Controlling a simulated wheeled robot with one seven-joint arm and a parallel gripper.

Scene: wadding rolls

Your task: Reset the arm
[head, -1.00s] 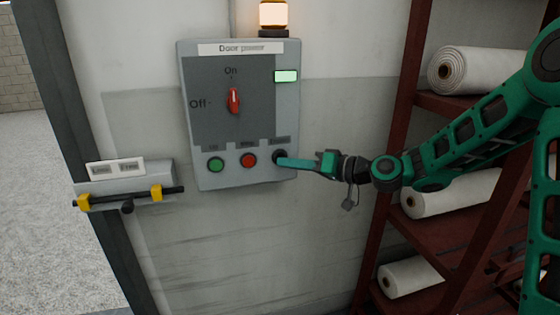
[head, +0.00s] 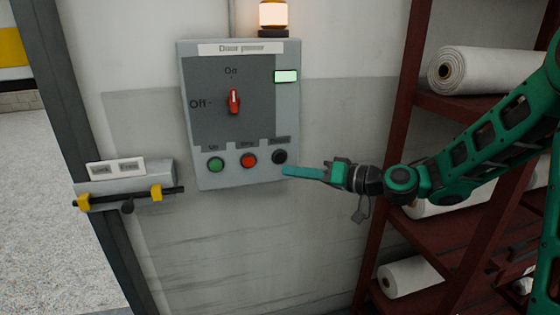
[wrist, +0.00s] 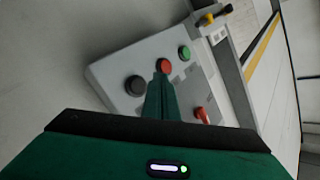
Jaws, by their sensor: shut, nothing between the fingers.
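My gripper (head: 287,171) is shut and empty, its green fingers just below and right of the black button (head: 280,157) on the grey control panel (head: 292,110). The fingertips look apart from the button. In the wrist view the shut fingers (wrist: 161,92) point toward the panel, with the black button (wrist: 135,86) at left and the red button (wrist: 163,66) beyond the tips. The red rotary switch (head: 233,101) stands upright at On. The green button (head: 216,164) and red button (head: 248,160) are uncovered. A small display (head: 286,76) is lit pale green.
A lit lamp (head: 273,14) tops the panel. A bolt latch with yellow brackets (head: 156,193) sits at left beside a dark door frame (head: 60,90). Dark red shelves (head: 400,130) with white rolls (head: 480,68) stand at right, behind my arm. Wall below the panel is bare.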

